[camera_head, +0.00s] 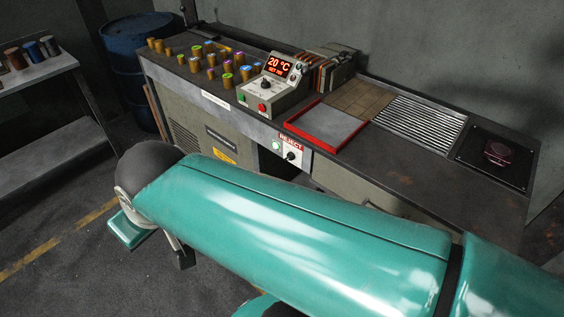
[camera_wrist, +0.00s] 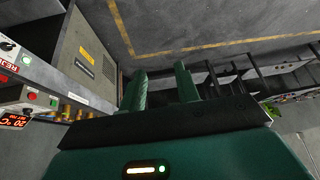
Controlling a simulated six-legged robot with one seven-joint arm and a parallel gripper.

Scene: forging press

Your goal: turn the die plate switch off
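A grey control box (camera_head: 275,85) stands on the bench in the head view. Its red display (camera_head: 279,66) reads 20 °C with a smaller set line. A dark knob (camera_head: 265,86), a green button (camera_head: 241,97) and a red button (camera_head: 262,107) are on it. A REJECT panel (camera_head: 291,148) on the bench front has a black knob (camera_head: 291,156) and a pale green lamp (camera_head: 276,145). No label legibly names the die plate switch. My gripper (camera_wrist: 160,76) is open and empty in the wrist view, pointing over the floor, away from the controls.
Several colour-topped cylinders (camera_head: 211,59) stand left of the box. A red-rimmed tray (camera_head: 327,125), a slatted grate (camera_head: 418,119) and a dark plate with a faint reddish disc (camera_head: 497,152) lie to the right. A blue drum (camera_head: 130,50) and a side table (camera_head: 40,70) are left.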

